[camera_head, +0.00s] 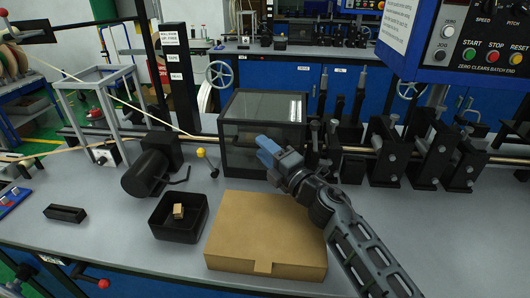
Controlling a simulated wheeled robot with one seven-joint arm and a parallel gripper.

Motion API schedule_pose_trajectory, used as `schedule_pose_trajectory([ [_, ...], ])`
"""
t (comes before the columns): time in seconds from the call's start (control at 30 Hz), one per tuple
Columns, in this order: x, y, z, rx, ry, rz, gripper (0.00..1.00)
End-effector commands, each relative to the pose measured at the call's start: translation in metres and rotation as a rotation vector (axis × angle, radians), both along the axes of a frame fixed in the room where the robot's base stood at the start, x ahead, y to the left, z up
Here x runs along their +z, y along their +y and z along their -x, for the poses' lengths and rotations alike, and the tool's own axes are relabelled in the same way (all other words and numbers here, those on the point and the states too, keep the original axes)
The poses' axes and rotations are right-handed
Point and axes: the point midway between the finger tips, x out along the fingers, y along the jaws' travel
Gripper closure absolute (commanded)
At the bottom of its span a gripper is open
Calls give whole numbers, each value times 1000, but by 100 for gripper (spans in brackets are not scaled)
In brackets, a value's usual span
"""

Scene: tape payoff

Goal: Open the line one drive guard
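A guard box (236,142) with a black frame and clear panels stands on the bench at the middle of the picture. It looks closed, with its top panel (262,106) level. No label on it is readable. My gripper (264,150), with blue fingers, is in front of the box's front panel and covers part of it. I cannot tell whether the fingers touch the box, or whether they are apart. What is inside the box is mostly hidden behind the dark panels.
A brown flat box (265,235) lies in front of the guard. A black tray (176,232) with a small tan block (179,211), a black motor (150,170) and a yellow knob (201,152) are to the left. Black roller stands (435,160) and a control panel (470,40) are right.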

Motion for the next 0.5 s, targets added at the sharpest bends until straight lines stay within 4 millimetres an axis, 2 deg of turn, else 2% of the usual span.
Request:
schedule_pose_trajectory([
  [0.33, 1, 2, -2, 0, 1, -1, 62],
  [0.5, 0, 2, -2, 0, 1, -1, 78],
])
